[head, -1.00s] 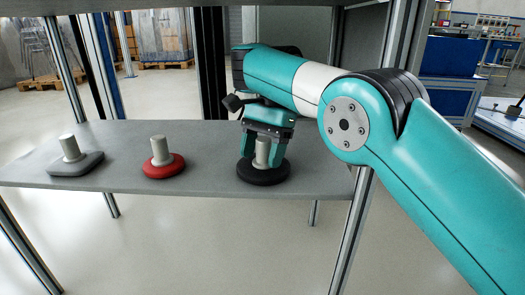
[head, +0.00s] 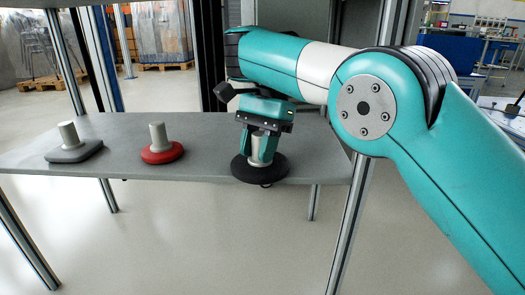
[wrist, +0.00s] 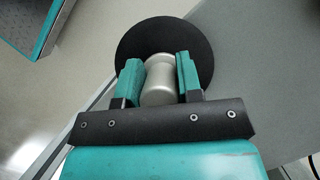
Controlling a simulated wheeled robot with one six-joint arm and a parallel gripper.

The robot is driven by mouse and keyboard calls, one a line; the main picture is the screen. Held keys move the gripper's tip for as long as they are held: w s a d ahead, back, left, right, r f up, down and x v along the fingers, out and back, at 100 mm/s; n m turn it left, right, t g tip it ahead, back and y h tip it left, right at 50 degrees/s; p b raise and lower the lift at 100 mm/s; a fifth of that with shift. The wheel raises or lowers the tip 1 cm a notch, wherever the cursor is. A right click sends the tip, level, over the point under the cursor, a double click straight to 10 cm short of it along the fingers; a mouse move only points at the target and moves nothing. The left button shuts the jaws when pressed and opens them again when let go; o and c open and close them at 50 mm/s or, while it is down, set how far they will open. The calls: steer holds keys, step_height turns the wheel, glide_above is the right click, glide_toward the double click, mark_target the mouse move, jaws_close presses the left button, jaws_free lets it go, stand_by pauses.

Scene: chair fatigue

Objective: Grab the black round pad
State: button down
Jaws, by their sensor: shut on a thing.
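The black round pad (head: 260,171) is a flat dark disc with a pale metal post standing up from its middle. My gripper (head: 264,148) is shut on that post, one teal finger on each side. The pad hangs over the front edge of the grey shelf in the head view, looking slightly tilted, with a small part showing beneath it. In the wrist view the pad (wrist: 165,45) lies beyond my fingers (wrist: 158,80), partly over the shelf and partly over the floor. The fingers hide part of the post.
The grey shelf (head: 210,135) also holds a red round pad (head: 162,153) in the middle and a grey squarish pad (head: 73,149) at the left, each with a post. Metal frame posts (head: 355,215) stand at the shelf's corners. Open floor (head: 200,240) lies in front.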

mark_target(261, 134)
steer(key=shift+s, duration=0.35)
steer(key=c, duration=0.7)
jaws_free()
steer(key=p+v, duration=0.5)
steer(key=v, duration=0.1)
steer(key=shift+w+r, duration=0.1)
steer(key=shift+r, duration=0.25)
steer(key=shift+w+d+r+p, duration=0.2)
steer(key=shift+r+p, duration=0.1)
steer(key=shift+p, duration=0.25)
